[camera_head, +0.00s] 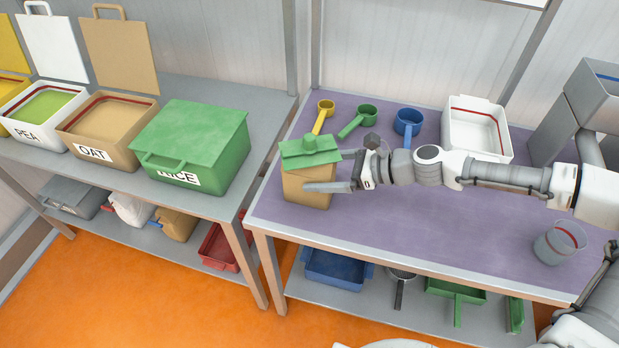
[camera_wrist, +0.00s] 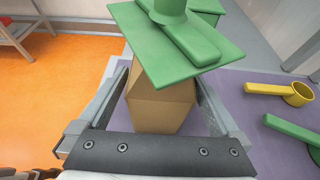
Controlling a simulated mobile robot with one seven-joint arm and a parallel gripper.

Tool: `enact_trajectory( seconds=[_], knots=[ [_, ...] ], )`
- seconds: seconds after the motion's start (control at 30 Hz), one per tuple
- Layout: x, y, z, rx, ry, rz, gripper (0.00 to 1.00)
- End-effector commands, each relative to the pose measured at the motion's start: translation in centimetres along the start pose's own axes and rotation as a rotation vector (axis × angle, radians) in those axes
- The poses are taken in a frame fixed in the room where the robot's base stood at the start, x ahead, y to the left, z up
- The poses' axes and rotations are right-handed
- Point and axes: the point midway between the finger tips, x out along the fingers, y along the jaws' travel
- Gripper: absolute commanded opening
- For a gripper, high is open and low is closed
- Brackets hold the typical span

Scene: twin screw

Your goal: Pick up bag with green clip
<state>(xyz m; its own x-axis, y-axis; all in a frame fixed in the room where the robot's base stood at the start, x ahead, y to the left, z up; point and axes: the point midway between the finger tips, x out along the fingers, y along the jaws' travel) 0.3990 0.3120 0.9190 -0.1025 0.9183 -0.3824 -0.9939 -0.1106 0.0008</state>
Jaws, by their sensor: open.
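The bag (camera_head: 306,188) is a brown paper-like block standing upright at the left end of the purple tabletop. A green clip (camera_head: 311,150) with a flat plate and a raised knob sits on its top. In the wrist view, the bag (camera_wrist: 160,108) stands between the two open fingers of my gripper (camera_wrist: 165,95), with the green clip (camera_wrist: 185,40) above them. My gripper (camera_head: 330,171) reaches the bag from the right in the head view, fingers open on either side. I cannot tell whether either finger touches the bag.
Yellow (camera_head: 323,117), green (camera_head: 358,121) and blue (camera_head: 408,125) scoops lie behind the bag. The green RICE bin (camera_head: 195,145) is on the left table, across a gap.

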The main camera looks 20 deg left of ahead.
Motion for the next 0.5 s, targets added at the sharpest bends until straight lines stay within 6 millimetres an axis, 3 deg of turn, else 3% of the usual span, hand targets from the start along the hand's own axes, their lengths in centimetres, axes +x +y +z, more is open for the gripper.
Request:
enact_trajectory(
  seconds=[0.2,0.47,0.5],
  knots=[
    [2.8,-0.1,0.0,-0.001,-0.001,0.001,1.0],
    [3.0,-0.1,0.1,-0.001,0.0,0.0,1.0],
    [3.0,-0.1,0.1,-0.001,0.0,0.0,0.95]
  ],
)
